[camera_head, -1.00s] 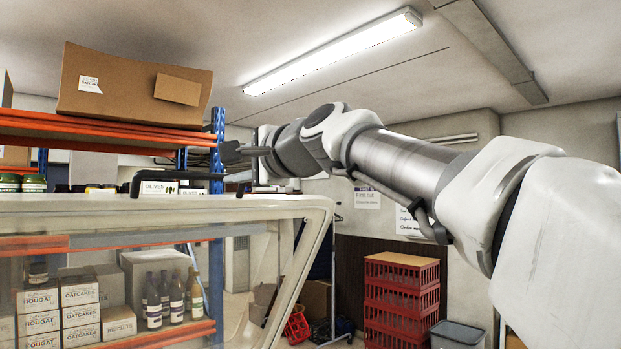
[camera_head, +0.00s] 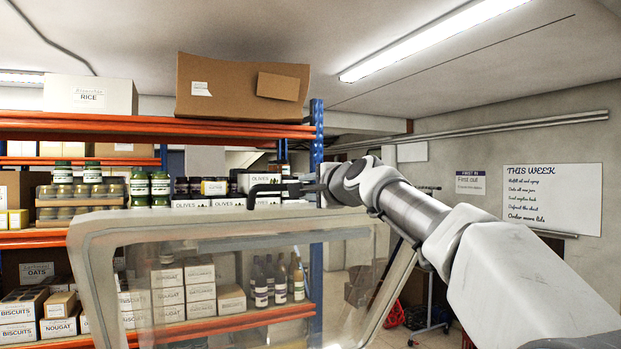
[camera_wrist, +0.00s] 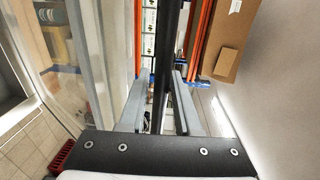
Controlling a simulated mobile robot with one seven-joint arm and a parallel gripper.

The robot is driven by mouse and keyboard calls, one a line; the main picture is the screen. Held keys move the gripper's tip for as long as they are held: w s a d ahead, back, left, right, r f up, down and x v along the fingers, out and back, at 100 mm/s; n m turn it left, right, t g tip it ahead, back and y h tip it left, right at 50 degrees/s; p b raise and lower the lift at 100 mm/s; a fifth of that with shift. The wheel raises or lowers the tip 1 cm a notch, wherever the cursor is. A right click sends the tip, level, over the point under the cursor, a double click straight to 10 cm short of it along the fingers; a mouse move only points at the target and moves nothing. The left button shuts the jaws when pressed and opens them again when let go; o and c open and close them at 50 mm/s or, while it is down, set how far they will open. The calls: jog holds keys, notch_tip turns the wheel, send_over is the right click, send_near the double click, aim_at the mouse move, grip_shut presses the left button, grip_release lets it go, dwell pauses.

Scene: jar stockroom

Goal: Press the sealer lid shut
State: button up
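The sealer lid (camera_head: 227,222) is a clear panel in a pale frame, standing raised across the lower middle of the head view. A black bar handle (camera_head: 264,189) sticks up at its top edge. My gripper (camera_head: 310,187) is at the right end of this handle, level with the lid's top. In the wrist view, the black bar (camera_wrist: 172,45) runs between the two grey fingers of my gripper (camera_wrist: 163,78). The fingers stand apart, with a narrow gap showing beside the bar. Firm contact cannot be made out. The sealer's base is out of view.
An orange and blue shelf rack (camera_head: 150,127) with jars and boxes stands behind the lid. A large brown carton (camera_head: 232,88) sits on its top shelf. A whiteboard (camera_head: 552,198) hangs on the right wall. The space above the lid is open.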

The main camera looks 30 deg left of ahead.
jog(key=shift+p+x, duration=0.35)
jog(key=shift+x, duration=0.7)
grip_shut()
dwell(0.8)
